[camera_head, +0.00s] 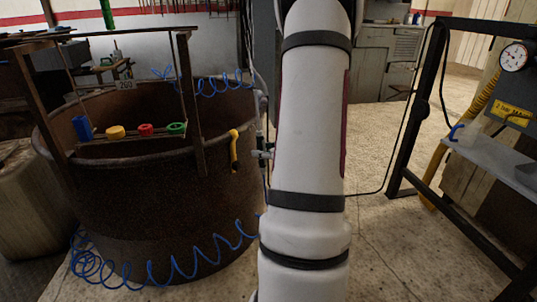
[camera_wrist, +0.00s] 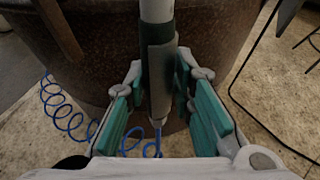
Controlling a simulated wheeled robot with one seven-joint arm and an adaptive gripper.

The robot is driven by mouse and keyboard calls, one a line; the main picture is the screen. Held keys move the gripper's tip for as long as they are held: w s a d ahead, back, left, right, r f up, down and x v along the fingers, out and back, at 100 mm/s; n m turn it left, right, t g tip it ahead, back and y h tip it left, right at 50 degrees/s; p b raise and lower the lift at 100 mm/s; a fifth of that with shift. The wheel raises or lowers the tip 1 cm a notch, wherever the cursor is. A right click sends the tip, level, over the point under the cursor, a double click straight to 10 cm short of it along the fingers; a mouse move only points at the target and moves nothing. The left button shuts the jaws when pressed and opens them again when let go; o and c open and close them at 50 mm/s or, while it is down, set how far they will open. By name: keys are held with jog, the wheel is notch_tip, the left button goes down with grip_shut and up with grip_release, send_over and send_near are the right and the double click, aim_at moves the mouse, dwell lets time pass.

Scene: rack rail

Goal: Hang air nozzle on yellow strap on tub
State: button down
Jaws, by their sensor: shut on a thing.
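The rusty tub (camera_head: 130,210) stands at the left in the head view, and its wall (camera_wrist: 90,70) fills the upper wrist view. The yellow strap (camera_head: 234,152) hangs over the tub's rim, just left of my arm; I cannot make it out in the wrist view. My gripper (camera_wrist: 160,92) is shut on the air nozzle (camera_wrist: 159,75), a grey and dark green cylinder standing lengthwise between the teal finger pads. A blue coiled hose (camera_wrist: 60,110) runs below it. In the head view my arm hides most of the gripper and nozzle, close to the tub's right side.
A wooden frame (camera_head: 192,100) with coloured rings on a bar (camera_head: 135,132) crosses the tub. Blue coiled hose (camera_head: 170,265) hangs along the tub's front. A black-framed bench with a gauge (camera_head: 514,56) stands at right. The floor (camera_head: 390,150) between is mostly clear.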

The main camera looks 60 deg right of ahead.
jog(key=shift+w+d, duration=0.15)
jog(key=shift+w, duration=0.85)
jog(key=shift+w+d, duration=0.15)
jog(key=shift+w, duration=0.85)
jog(key=shift+w, duration=0.25)
jog(key=shift+w+d, duration=0.1)
jog(key=shift+w, duration=0.2)
jog(key=shift+w, duration=0.25)
jog(key=shift+w+d, duration=0.15)
jog(key=shift+w, duration=0.75)
jog(key=shift+w+d, duration=0.15)
jog(key=shift+w, duration=0.7)
jog(key=shift+f, duration=0.15)
jog(key=shift+f, duration=1.05)
jog(key=shift+f, duration=0.25)
jog(key=shift+f, duration=0.5)
